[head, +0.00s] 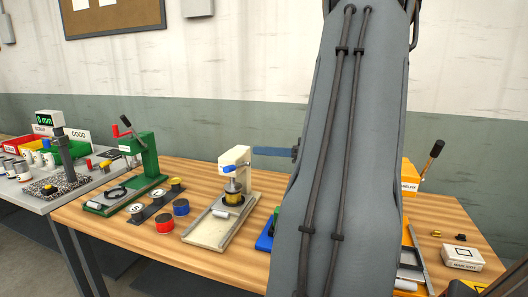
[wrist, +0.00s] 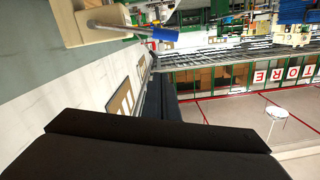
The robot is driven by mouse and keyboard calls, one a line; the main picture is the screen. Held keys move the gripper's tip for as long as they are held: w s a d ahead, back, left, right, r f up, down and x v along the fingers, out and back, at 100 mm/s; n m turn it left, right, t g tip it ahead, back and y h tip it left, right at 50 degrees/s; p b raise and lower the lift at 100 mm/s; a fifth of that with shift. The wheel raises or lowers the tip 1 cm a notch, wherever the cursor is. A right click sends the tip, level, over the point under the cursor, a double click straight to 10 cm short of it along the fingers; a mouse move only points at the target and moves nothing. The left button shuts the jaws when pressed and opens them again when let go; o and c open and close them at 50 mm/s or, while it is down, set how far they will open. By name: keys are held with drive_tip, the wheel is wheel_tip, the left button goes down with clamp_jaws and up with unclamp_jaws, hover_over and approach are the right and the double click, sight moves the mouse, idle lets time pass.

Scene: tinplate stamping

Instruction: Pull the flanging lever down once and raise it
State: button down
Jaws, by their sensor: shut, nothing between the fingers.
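Three bench presses show levers, and I cannot read which one is marked for flanging. A cream machine with a blue-gripped lever (wrist: 165,35) also shows at the upper left of the wrist view. The green press (head: 146,155) has a raised black lever; the orange press (head: 408,172) has a raised black-gripped lever (head: 433,155). My gripper (wrist: 158,128) is a shut dark block, apart from the blue grip. My arm hides it in the head view.
Red and blue cans (head: 181,207) stand between the green and cream presses. A small white box (head: 462,258) sits at the right. The bench front has bare wood.

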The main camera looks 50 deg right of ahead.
sight(237, 167)
drive_tip(key=w+a+f+p, duration=0.2)
drive_tip(key=w+a+f, duration=0.2)
drive_tip(key=w, duration=0.2)
drive_tip(key=shift+w, duration=0.25)
drive_tip(key=shift+d, duration=0.1)
